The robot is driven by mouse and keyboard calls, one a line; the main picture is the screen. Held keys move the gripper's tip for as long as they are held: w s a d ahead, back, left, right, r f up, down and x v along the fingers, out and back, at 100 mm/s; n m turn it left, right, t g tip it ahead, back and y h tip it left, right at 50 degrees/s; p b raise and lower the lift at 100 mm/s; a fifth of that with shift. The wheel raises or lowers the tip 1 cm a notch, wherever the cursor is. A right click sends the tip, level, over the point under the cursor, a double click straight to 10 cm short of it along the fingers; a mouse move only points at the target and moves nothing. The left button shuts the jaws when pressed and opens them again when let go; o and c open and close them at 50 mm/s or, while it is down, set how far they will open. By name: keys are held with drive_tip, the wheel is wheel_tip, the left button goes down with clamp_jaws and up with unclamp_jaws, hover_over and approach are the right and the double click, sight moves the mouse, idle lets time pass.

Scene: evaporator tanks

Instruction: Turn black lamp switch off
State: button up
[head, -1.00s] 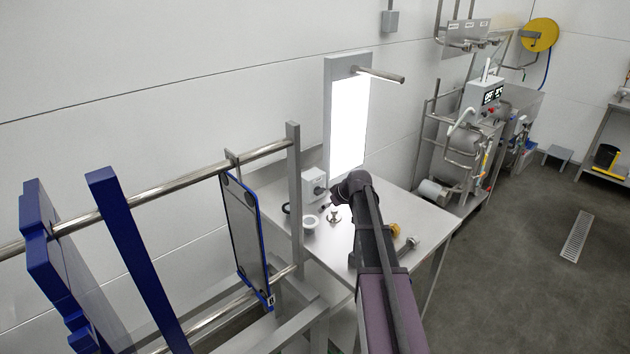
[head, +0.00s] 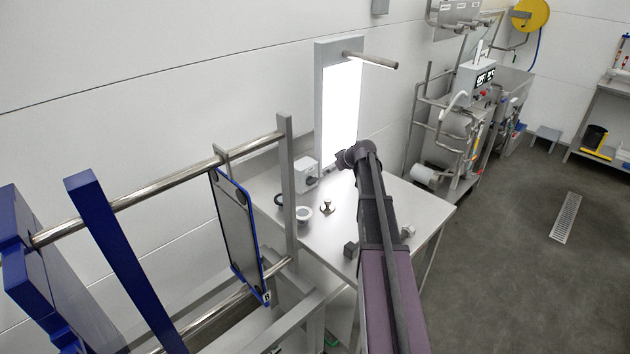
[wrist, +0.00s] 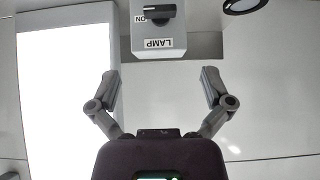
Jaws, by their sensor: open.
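The lamp switch is a black knob (wrist: 160,12) on a light grey box (wrist: 158,46) labelled LAMP, seen upside down at the top of the wrist view. An ON mark sits beside the knob's left end, and the knob lies sideways. In the head view the switch box (head: 306,173) stands on the table, left of my arm's end. The lamp panel (head: 339,112) is lit bright white. My gripper (wrist: 161,80) is open and empty, its fingers spread below the box in the wrist view, apart from the knob. In the head view my arm mostly hides the fingers.
The steel table (head: 318,231) holds a small white cup (head: 303,215), a metal fitting (head: 327,207) and small parts near my arm. A rack with steel rails (head: 200,178) and a blue-edged panel (head: 238,235) stands left. A steel tube (head: 370,59) juts from the lamp top.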

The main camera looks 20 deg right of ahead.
sight(312, 180)
drive_tip(key=b+x, duration=0.7)
drive_tip(key=x, duration=0.3)
drive_tip(key=shift+w+f+b, duration=0.2)
drive_tip(key=shift+f+b, duration=0.15)
drive_tip(key=shift+b+x, duration=0.9)
drive_tip(key=shift+x, duration=0.45)
drive_tip(key=shift+a, duration=0.15)
drive_tip(key=c, duration=1)
